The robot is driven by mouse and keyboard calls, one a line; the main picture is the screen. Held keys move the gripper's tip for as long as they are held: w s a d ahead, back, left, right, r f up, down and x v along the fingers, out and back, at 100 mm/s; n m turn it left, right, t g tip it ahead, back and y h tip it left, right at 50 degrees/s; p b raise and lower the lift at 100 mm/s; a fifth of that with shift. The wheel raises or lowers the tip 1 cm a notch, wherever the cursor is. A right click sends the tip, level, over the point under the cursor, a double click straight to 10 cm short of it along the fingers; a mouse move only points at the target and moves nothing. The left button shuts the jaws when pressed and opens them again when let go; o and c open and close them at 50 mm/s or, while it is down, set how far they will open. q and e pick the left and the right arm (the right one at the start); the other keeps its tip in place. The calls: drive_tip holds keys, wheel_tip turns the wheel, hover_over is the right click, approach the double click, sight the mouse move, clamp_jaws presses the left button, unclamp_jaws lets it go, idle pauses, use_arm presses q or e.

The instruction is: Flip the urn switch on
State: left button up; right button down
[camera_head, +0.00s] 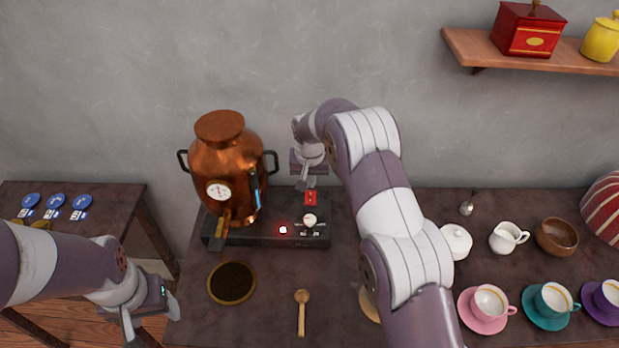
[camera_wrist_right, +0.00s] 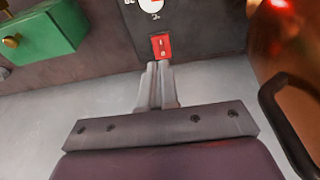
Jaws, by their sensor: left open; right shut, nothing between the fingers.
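The copper urn (camera_head: 222,160) stands on a dark base (camera_head: 262,238) on the table, with a gauge and a spout on its front. A red switch (camera_head: 310,198) sits on the base, right of the urn; it also shows in the right wrist view (camera_wrist_right: 161,46). A white knob (camera_head: 309,220) and a lit red lamp (camera_head: 283,230) are in front of it. My right gripper (camera_head: 306,187) is shut and empty, its tips just behind the switch; in the right wrist view the tips (camera_wrist_right: 158,66) appear at its edge. Contact is unclear. My left gripper (camera_head: 150,322) is open, low at the left.
A brown round dish (camera_head: 232,282) and a wooden spoon (camera_head: 302,312) lie in front of the base. Cups on saucers (camera_head: 484,328), a white creamer (camera_head: 508,237) and a wooden bowl (camera_head: 557,237) stand at the right. A green box (camera_wrist_right: 45,38) shows in the right wrist view.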

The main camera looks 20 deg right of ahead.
drive_tip(key=shift+s+a+r, duration=0.1)
drive_tip(key=shift+s+r, duration=0.25)
drive_tip(key=shift+r, duration=0.25)
drive_tip(key=shift+s+a+r, duration=0.1)
drive_tip(key=shift+s+r, duration=0.25)
drive_tip(key=shift+r, duration=0.25)
